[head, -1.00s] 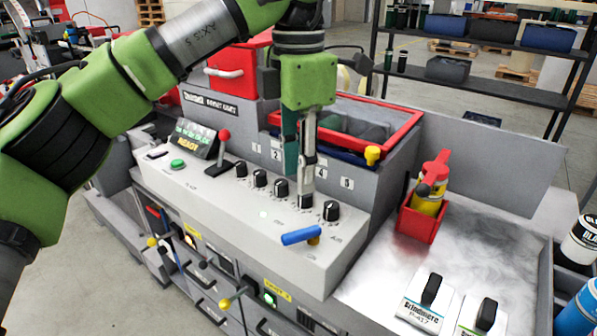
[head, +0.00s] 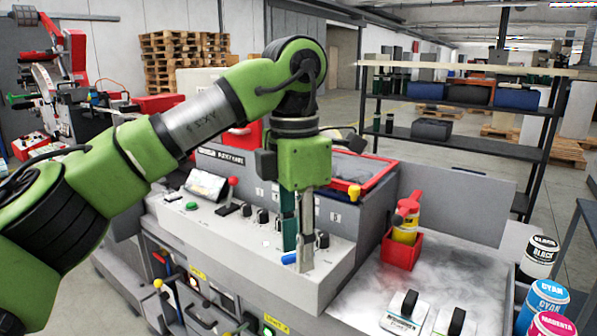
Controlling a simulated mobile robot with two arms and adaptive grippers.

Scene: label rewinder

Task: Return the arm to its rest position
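My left arm comes in from the left, green and grey. Its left gripper (head: 298,262) points down in front of the control panel (head: 245,235). Its dark green and grey finger parts hide some of the panel. Their tips overlap the blue lever handle (head: 289,258) in the picture; I cannot tell whether they touch it. Nothing is clearly seen held, and the gap between the fingers is unclear. Black knobs (head: 322,240) stand on either side of the gripper. My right gripper is not in view.
A red-handled lever (head: 232,186) and a green button (head: 191,206) are on the panel's left. A red holder (head: 402,252) with a yellow bottle (head: 405,228) stands on the metal worktop. Ink jars (head: 540,258) are at the right. A dark shelf rack (head: 450,134) stands behind.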

